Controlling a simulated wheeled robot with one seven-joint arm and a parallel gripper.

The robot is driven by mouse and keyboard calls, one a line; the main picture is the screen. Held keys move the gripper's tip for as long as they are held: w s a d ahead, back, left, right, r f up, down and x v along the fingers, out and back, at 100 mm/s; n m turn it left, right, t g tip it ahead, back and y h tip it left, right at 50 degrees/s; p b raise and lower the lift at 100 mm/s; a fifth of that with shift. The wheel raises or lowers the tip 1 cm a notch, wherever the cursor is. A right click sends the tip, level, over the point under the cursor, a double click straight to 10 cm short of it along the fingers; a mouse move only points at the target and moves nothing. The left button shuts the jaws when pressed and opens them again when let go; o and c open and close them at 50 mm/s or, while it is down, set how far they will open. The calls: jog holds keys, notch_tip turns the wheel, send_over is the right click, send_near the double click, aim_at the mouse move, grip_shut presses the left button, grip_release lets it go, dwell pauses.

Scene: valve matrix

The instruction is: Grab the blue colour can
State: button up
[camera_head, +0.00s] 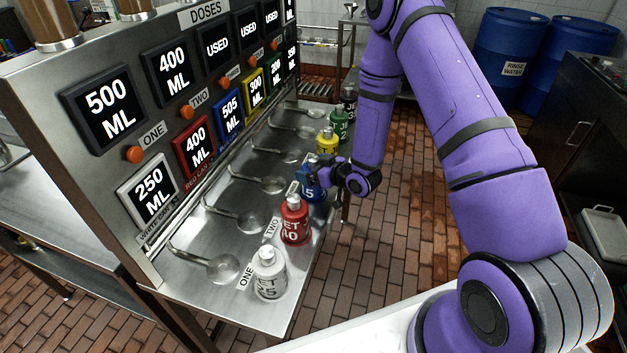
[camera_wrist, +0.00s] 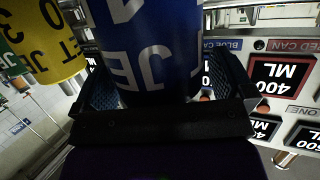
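The blue can (camera_head: 309,186) stands upright on the steel shelf, between the red can and the yellow can. My gripper (camera_head: 322,178) is at the blue can, at the right side of it in the head view. In the wrist view the blue can (camera_wrist: 150,50) fills the space between the two fingers of my gripper (camera_wrist: 162,88), which lie on either side of it. Whether the finger pads press on it or leave a small gap cannot be told. Its base is out of the wrist view.
A red can (camera_head: 294,220) and a white can (camera_head: 269,273) stand nearer, and a yellow can (camera_head: 327,141) and a green can (camera_head: 339,122) farther along the shelf (camera_head: 250,308). The dose panel (camera_head: 80,60) rises at left. Open floor lies right.

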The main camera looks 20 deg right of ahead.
jog(key=c, duration=0.9)
